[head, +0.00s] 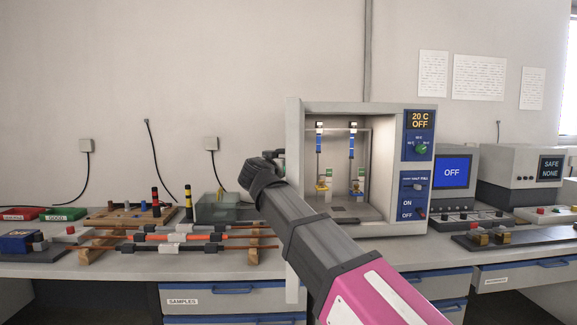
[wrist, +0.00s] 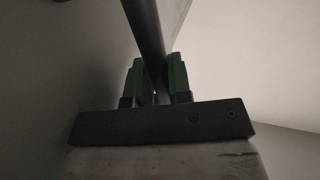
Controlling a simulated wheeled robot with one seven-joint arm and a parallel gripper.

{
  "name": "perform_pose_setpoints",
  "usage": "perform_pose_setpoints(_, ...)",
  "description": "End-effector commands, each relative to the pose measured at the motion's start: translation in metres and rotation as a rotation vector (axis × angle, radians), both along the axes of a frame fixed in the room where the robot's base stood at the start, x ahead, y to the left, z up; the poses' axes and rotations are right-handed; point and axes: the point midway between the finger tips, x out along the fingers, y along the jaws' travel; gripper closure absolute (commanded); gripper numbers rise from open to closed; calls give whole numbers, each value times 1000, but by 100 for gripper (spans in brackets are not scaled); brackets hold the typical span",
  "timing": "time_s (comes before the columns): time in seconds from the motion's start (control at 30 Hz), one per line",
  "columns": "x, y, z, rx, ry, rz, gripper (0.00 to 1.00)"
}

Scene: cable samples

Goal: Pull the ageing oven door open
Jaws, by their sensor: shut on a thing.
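The ageing oven (head: 372,109) stands on the bench right of centre in the head view. Its door (head: 293,130) is swung out at the left side and shows nearly edge-on, so the chamber is open to view. Inside, two blue-and-white samples (head: 319,138) hang from a bar above small fixtures. My gripper (head: 277,155) is at the outer, left side of the door, partly hidden by my arm and the door. In the wrist view, its green fingers (wrist: 157,80) are closed around a dark bar, the door handle (wrist: 146,35).
My arm crosses in front of the oven's lower left. Two instruments with screens stand right of the oven. The control panel (head: 418,165) reads 20 C OFF.

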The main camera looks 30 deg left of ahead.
Motion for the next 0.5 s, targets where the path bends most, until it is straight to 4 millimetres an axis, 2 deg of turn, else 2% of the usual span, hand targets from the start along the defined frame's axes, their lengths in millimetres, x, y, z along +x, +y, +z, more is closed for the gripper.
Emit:
perform_pose_setpoints(0.03,0,11,1,-4,0,-20,100)
perform_pose_setpoints(0.2,-2,28,0,-4,2,-84,100)
perform_pose_setpoints(0.5,-2,39,-1,-4,1,-138,100)
